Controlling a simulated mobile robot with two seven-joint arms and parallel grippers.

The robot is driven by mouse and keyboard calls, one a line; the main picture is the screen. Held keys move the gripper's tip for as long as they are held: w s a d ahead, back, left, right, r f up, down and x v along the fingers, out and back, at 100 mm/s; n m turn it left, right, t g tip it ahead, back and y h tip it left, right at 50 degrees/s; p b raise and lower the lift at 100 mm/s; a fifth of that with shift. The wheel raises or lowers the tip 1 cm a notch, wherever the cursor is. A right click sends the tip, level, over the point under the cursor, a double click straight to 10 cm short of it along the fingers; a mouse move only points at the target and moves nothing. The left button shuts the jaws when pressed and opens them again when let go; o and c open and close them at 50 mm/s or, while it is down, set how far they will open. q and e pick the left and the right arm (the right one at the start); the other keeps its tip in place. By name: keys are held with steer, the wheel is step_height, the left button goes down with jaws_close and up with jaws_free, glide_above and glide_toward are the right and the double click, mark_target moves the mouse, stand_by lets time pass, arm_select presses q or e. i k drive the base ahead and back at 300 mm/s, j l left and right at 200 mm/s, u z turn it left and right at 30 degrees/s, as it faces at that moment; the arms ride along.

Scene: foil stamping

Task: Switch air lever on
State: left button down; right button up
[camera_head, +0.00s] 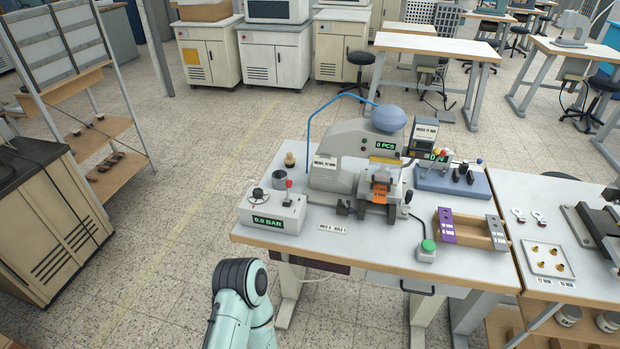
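The air unit is a pale box (258,225) at the front left of the table, with a green display that reads 0.0 BAR. A small lever with a red knob (289,184) stands upright on top of it, next to a dark round knob (257,194). The stamping press (345,148) stands behind and to the right of the box; a blue hose arches over it. A teal link of my arm shows at the bottom, in front of the table and apart from the box. Neither of my grippers is in view.
A green button box (427,250) sits near the table's front edge. A wooden tray (480,235) and a blue-grey control base (452,183) are to the right. A dark cup (286,178) stands behind the air unit. The floor left of the table is clear.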

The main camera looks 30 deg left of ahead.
mark_target(289, 183)
steer(key=i+j, duration=0.1)
steer(key=j, duration=0.35)
steer(key=i+j, duration=0.1)
steer(key=j, duration=0.4)
steer(key=i+j, duration=0.15)
steer(key=j, duration=0.3)
steer(key=i+j, duration=0.1)
steer(key=j, duration=0.35)
steer(key=i+j, duration=0.1)
steer(key=j, duration=0.35)
steer(key=i+j, duration=0.1)
steer(key=j, duration=0.4)
steer(key=i+j, duration=0.1)
steer(key=j, duration=0.35)
